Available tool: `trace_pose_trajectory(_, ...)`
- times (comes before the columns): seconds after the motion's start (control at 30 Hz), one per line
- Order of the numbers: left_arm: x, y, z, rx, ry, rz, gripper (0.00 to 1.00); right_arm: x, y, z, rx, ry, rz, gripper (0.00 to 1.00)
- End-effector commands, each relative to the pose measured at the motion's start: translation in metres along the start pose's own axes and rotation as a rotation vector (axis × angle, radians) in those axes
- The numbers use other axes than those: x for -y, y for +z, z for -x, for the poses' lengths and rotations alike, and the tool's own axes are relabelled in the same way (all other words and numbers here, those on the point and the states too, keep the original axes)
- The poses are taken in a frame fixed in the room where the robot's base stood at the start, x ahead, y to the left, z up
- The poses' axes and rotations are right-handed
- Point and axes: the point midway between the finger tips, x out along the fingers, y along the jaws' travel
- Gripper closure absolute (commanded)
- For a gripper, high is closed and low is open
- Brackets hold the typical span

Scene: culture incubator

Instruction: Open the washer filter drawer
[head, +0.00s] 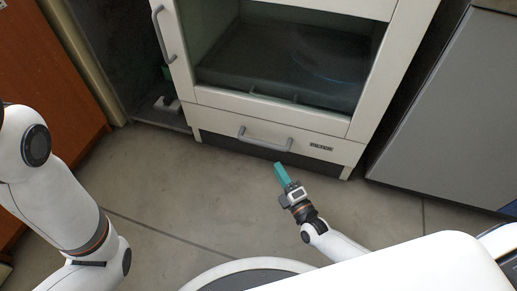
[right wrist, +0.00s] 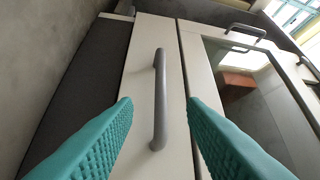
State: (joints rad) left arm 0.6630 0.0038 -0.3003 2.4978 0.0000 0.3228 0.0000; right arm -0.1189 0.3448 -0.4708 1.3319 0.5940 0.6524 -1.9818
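The filter drawer (head: 220,122) is the low white front panel at the bottom of the white cabinet, with a small dark label at its right. It looks closed. Its grey bar handle (head: 265,140) is in the middle of the head view. My right gripper (head: 281,174) is just in front of and below the handle. In the right wrist view the drawer (right wrist: 140,60) and its handle (right wrist: 159,100) show between two teal fingers, which are spread apart and hold nothing. The handle appears ahead of the fingertips, apart from them. My left gripper is out of the head view; only my left arm shows.
Above the drawer is a large glass window (head: 290,60) in the cabinet. An open dark compartment (head: 120,60) lies to the left, with a grey handle (head: 163,33) beside it. A grey unit (head: 445,110) stands at the right. The floor (head: 190,190) before the drawer is clear.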

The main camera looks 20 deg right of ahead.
Motion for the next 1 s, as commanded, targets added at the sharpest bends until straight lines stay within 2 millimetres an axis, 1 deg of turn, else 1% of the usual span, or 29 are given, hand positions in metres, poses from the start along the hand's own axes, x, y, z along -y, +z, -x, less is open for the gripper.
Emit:
trace_pose_trajectory(0.07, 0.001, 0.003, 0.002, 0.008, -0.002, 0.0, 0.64, 0.0, 0.0, -0.007, -0.001, -0.004, 0.001, 0.62)
trace_pose_trajectory(0.2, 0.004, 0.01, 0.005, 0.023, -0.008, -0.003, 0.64, -0.002, 0.0, -0.03, 0.0, -0.006, -0.001, 0.62)
trace_pose_trajectory(0.4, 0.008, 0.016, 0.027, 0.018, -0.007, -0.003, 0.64, -0.004, 0.001, -0.071, 0.0, -0.005, -0.001, 0.62)
trace_pose_trajectory(0.5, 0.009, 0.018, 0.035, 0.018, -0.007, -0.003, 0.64, -0.003, 0.001, -0.089, 0.001, -0.004, -0.001, 0.62)
trace_pose_trajectory(0.6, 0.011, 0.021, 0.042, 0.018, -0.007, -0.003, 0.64, -0.002, 0.001, -0.103, 0.0, -0.002, -0.001, 0.62)
trace_pose_trajectory(0.7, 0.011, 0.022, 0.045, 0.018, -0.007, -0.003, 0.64, -0.001, 0.0, -0.112, 0.0, -0.001, -0.002, 0.62)
trace_pose_trajectory(0.8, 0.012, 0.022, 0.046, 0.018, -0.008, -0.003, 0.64, 0.0, 0.0, -0.116, 0.0, 0.0, -0.001, 0.62)
trace_pose_trajectory(1.0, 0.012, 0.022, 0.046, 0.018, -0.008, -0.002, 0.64, 0.001, 0.0, -0.118, 0.0, 0.002, -0.002, 0.62)
